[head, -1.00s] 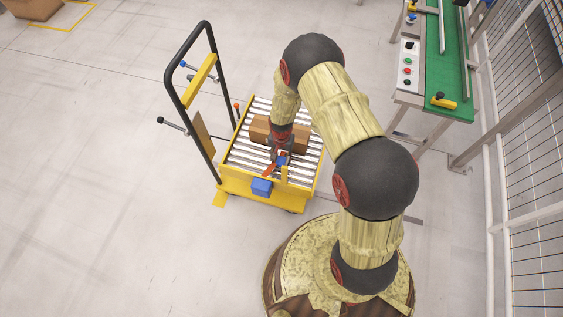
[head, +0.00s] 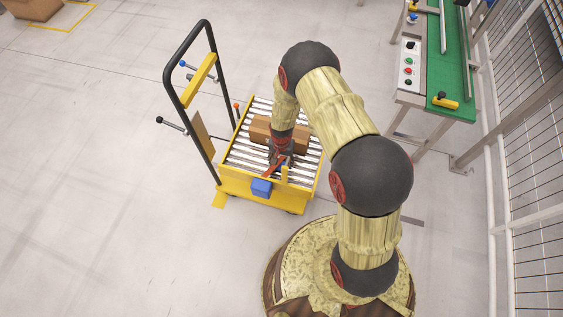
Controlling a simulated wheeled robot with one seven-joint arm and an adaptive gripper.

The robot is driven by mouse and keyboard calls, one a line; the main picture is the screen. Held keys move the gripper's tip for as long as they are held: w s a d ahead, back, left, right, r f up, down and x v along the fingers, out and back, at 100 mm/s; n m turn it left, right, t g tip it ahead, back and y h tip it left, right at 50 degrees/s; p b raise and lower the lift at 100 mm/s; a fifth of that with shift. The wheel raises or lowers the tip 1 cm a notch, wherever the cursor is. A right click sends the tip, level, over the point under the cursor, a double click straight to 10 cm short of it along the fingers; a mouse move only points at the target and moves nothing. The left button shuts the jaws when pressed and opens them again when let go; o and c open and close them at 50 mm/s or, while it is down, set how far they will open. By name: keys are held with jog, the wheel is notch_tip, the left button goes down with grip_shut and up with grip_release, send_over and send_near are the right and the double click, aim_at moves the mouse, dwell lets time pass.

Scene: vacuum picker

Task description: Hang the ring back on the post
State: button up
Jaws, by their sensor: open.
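My gripper (head: 279,161) is small in the head view, pointing down over the front part of the yellow roller cart (head: 234,194). It is open. A short yellow post (head: 284,174) stands at the cart's front edge, just below my gripper in the picture. A thin red-orange piece (head: 271,173) lies beside the post and partly under my gripper; I cannot tell whether it is the ring. No clear ring shape shows, and my gripper hides part of this spot.
A cardboard box (head: 260,130) lies on the rollers behind my gripper. A blue box (head: 261,187) is on the cart's front. A black handle frame (head: 204,120) rises at the left. A green-topped bench (head: 450,75) and mesh fence (head: 530,160) stand right. Floor at left is clear.

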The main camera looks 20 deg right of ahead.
aim_at(283, 163)
dwell(0.3)
